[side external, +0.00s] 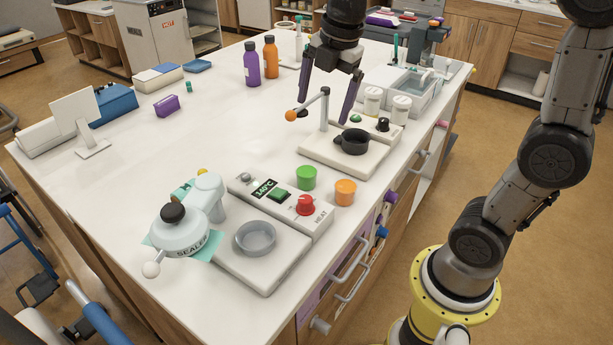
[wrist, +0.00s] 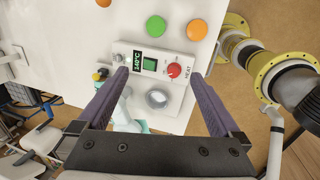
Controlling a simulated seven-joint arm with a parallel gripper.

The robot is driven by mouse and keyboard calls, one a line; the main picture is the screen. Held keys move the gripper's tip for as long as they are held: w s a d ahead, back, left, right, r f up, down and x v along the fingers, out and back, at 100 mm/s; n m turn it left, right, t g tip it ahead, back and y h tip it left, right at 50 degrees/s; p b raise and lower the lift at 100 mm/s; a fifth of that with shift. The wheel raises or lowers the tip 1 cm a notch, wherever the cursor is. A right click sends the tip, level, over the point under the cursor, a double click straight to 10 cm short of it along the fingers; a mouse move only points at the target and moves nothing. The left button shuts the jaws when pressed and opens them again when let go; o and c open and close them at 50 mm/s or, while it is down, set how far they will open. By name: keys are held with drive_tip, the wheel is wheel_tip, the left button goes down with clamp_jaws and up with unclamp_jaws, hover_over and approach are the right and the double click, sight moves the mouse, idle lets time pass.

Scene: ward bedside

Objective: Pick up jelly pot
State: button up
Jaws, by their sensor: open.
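No pot carries a readable jelly label. Two small pots stand side by side on the white counter (side external: 225,125): a green pot (side external: 306,178) and an orange pot (side external: 345,192). In the wrist view, the green pot (wrist: 156,27) and the orange pot (wrist: 196,30) lie beyond the fingertips, near the top edge. My gripper (side external: 327,110) is open and empty, pointing down at the back of the counter, around the lever stand in the picture. It also shows in the wrist view (wrist: 160,73), with nothing between its fingers.
A heater (side external: 283,202) with a red knob stands in front of the pots, beside a sealer (side external: 185,232). A lever stand (side external: 375,158) with a black cup is behind them. Purple (side external: 251,65) and orange (side external: 270,58) bottles stand farther back. The counter's middle left is clear.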

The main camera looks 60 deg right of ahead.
drive_tip(key=w+d+f+g, duration=0.2)
drive_tip(key=w+d+f, duration=0.1)
drive_tip(key=w+f, duration=0.3)
hover_over(307, 168)
drive_tip(key=f, duration=1)
drive_tip(key=shift+s+a, duration=0.1)
drive_tip(key=shift+s, duration=0.15)
drive_tip(key=shift+w+f, duration=0.15)
drive_tip(key=shift+f, duration=1.4)
drive_tip(key=shift+w+f, duration=0.15)
drive_tip(key=shift+f, duration=1.35)
drive_tip(key=c, duration=1.4)
